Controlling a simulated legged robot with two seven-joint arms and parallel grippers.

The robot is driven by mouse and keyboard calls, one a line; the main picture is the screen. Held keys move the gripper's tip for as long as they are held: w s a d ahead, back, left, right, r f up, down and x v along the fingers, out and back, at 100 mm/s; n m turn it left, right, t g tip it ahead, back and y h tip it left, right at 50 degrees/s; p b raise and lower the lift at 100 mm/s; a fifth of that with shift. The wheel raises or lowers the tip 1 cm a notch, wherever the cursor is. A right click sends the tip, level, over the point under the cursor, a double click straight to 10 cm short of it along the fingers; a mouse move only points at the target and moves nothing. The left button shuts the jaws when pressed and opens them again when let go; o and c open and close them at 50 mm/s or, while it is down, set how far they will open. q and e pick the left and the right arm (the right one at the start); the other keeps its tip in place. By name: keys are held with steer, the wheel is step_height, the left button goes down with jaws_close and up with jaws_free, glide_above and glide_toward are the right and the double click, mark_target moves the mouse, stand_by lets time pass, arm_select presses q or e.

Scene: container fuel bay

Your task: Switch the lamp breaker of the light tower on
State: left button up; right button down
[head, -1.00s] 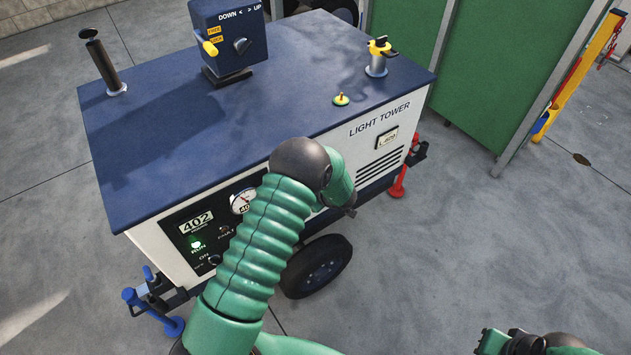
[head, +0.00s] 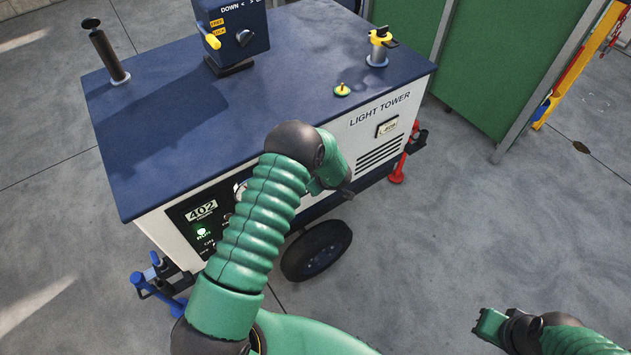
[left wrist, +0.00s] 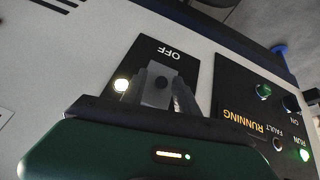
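The light tower (head: 150,130) is a white cabinet with a blue top. In the left wrist view, a black plate (left wrist: 148,52) marked OFF appears upside down, with a small glowing lamp (left wrist: 121,86) beside it. A grey block (left wrist: 157,84) stands in front of the plate; I cannot tell whether it is the breaker handle or a finger. My left gripper (left wrist: 172,100) is close to this plate, its green body along the bottom. In the head view its tips are hidden behind my arm. My right arm's end (head: 492,325) shows at lower right, clear of the tower; its fingers are unclear.
A control panel (left wrist: 262,110) reading RUNNING and FAULT, with a lit green RUN light, is beside the plate. A switch box (head: 232,32), a yellow-topped fitting (head: 379,45) and a black post (head: 107,55) stand on top. A wheel (head: 317,250) is below.

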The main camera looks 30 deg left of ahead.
arm_select(q)
steer(key=p+v, duration=0.2)
steer(key=v, duration=1.4)
steer(key=shift+d+r, duration=0.25)
steer(key=shift+r, duration=0.1)
steer(key=w+d+r+m+t+h, duration=0.2)
steer(key=d+r+m+t+h, duration=0.15)
steer(key=d+r+m, duration=0.2)
steer(key=s+d+r+m+h, duration=0.3)
steer(key=s+d+m, duration=0.2)
steer(key=s, duration=0.2)
steer(key=s+a+m+g, duration=0.1)
steer(key=s+m+g, duration=0.3)
steer(key=s, duration=1)
steer(key=shift+s+a+f+m+y, duration=0.25)
steer(key=shift+a+m+y, duration=0.1)
